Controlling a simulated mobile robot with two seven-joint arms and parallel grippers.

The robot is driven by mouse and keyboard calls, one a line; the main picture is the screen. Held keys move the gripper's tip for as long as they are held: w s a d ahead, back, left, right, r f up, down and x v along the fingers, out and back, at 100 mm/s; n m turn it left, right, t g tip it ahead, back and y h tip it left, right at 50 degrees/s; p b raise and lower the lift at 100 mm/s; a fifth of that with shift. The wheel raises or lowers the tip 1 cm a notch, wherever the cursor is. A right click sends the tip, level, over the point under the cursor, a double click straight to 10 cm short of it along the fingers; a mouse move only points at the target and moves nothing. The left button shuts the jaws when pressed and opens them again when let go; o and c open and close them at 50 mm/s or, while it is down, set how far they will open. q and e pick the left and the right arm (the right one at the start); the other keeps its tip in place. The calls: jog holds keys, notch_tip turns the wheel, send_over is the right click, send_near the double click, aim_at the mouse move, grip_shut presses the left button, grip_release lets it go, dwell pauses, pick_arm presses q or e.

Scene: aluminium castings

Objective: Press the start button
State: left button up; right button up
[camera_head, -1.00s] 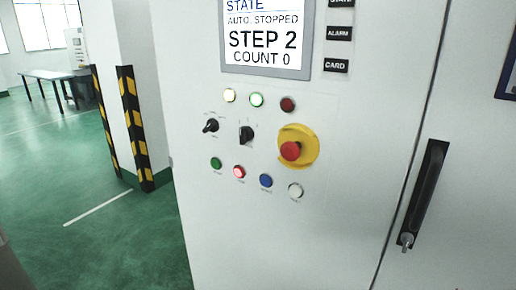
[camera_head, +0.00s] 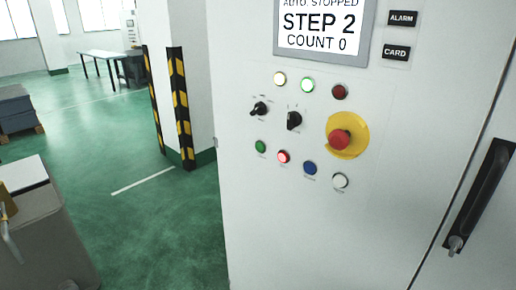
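A light grey control cabinet (camera_head: 300,235) fills the middle and right of the head view. Its lower button row has a green button (camera_head: 261,147), a lit red button (camera_head: 284,156), a blue button (camera_head: 310,168) and a white button (camera_head: 340,180). The labels under them are too small to read. Above sit two black rotary switches (camera_head: 293,121) and a red emergency stop (camera_head: 340,139) on a yellow plate. The screen (camera_head: 322,28) reads "STEP 2, COUNT 0", with "AUTO. STOPPED" partly cut off above. Neither of my grippers shows.
A black door handle (camera_head: 482,195) with a key stands out at the right. A striped pillar (camera_head: 181,110) is behind the cabinet at left. A grey box-like unit (camera_head: 45,235) stands at the lower left. Green floor between them is clear.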

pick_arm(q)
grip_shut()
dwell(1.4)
